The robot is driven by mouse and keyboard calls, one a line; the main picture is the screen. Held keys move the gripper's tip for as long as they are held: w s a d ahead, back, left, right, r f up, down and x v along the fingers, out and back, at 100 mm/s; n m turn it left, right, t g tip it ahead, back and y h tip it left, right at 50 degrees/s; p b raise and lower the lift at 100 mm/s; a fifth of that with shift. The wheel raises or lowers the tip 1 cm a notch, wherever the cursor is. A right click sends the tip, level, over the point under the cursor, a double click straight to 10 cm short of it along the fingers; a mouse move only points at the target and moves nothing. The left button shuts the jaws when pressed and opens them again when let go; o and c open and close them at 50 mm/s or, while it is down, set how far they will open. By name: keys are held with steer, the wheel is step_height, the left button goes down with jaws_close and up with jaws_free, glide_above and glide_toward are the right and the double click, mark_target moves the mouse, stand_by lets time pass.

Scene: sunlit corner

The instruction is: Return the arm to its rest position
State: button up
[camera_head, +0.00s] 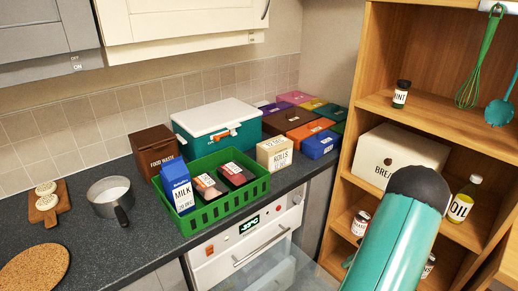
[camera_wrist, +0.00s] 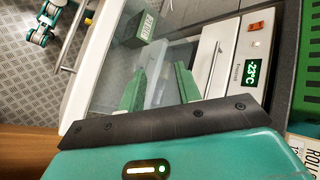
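My gripper (camera_wrist: 160,68) shows in the wrist view with its two green fingers apart and nothing seen between them. Behind the fingers, in the picture, are the clear panels of a freezer (camera_wrist: 207,55) with a lit display. I cannot tell how far the fingertips are from it. In the head view my teal arm (camera_head: 395,245) with a dark cap rises at the lower right, in front of the wooden shelf. My gripper is not visible there.
A green crate (camera_head: 215,207) with a milk carton and packages stands on the dark counter (camera_head: 75,225). The freezer (camera_head: 240,250) is below it. A shelf unit (camera_head: 440,113) holds a bread box (camera_head: 375,160) and an oil bottle (camera_head: 464,200). A green box (camera_wrist: 147,25) shows behind the clear panel.

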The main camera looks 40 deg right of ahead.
steer(key=w+a+r+n+g+h, duration=0.2)
steer(key=w+a+r, duration=0.5)
steer(key=a+r, duration=0.25)
steer(key=w+a+r+n+g+h, duration=0.2)
steer(key=w+a+r+h, duration=0.1)
steer(key=w+a+r, duration=0.6)
steer(key=s+a+r+n+t+h, duration=0.2)
steer(key=a+r, duration=0.4)
steer(key=a, duration=0.6)
steer(key=s+a+r+n+t+h, duration=0.1)
steer(key=s+a+r, duration=0.4)
steer(key=a, duration=0.7)
steer(key=shift+r+n+t+h, duration=0.4)
steer(key=shift+r+n+t, duration=0.35)
steer(key=shift+t, duration=0.45)
